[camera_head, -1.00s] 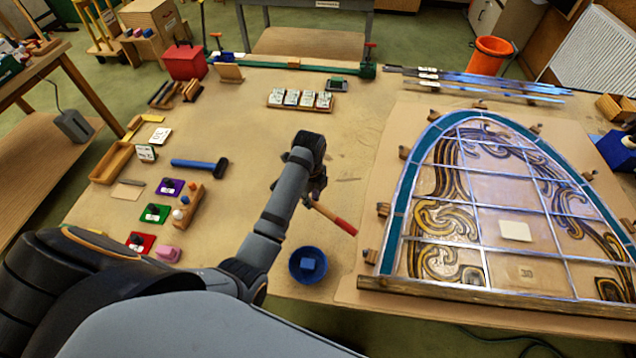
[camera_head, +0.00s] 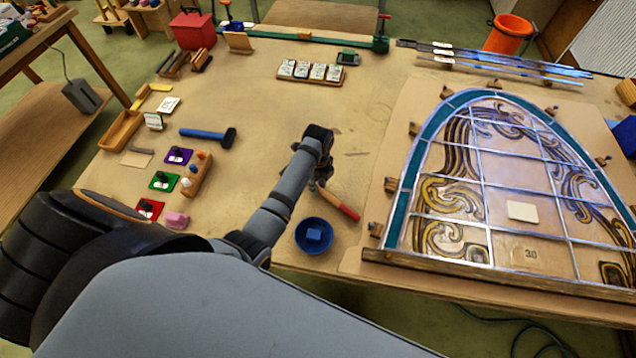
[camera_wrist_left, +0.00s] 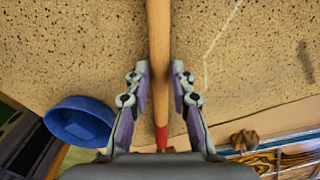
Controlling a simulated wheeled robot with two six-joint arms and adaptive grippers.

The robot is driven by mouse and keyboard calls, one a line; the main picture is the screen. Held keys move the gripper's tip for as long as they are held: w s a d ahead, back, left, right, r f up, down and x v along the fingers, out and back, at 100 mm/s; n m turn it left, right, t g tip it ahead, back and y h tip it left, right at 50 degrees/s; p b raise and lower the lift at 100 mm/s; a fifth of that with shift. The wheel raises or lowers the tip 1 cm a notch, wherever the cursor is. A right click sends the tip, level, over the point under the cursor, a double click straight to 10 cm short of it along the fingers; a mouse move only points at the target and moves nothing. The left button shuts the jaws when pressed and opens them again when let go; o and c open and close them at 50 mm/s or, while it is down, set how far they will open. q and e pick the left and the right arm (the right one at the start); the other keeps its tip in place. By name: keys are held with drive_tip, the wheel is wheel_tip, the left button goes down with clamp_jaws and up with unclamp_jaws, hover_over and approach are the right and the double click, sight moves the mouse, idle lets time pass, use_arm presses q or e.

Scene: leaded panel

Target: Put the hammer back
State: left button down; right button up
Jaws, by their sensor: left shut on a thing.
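My left gripper (camera_head: 320,178) is shut on a wooden handle with a red end, which I take to be the hammer (camera_head: 345,209). In the left wrist view the pale wooden shaft (camera_wrist_left: 158,40) runs between the two fingers (camera_wrist_left: 160,78), its red end toward the palm. The hammer's head is hidden in the head view and out of the wrist view. The red end points down and right, near the blue bowl (camera_head: 301,242). A blue-handled mallet (camera_head: 205,134) with a black head lies on the table to the left. My right gripper is not in view.
The leaded panel (camera_head: 470,200) lies at the right, with wooden blocks around its edge. The blue bowl also shows in the left wrist view (camera_wrist_left: 80,120). Coloured pads and a peg block (camera_head: 196,175) lie left. Bare tabletop (camera_head: 270,110) lies beyond the gripper.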

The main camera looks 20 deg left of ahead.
use_arm(q)
drive_tip(key=shift+w, duration=0.1)
drive_tip(key=c, duration=1.5)
unclamp_jaws()
drive_tip(key=o, duration=0.4)
drive_tip(key=shift+o, duration=0.2)
drive_tip(key=shift+r, duration=0.25)
wheel_tip(320, 180, up, 12)
drive_tip(key=shift+f, duration=0.2)
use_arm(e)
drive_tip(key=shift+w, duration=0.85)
use_arm(q)
drive_tip(key=shift+f, duration=0.1)
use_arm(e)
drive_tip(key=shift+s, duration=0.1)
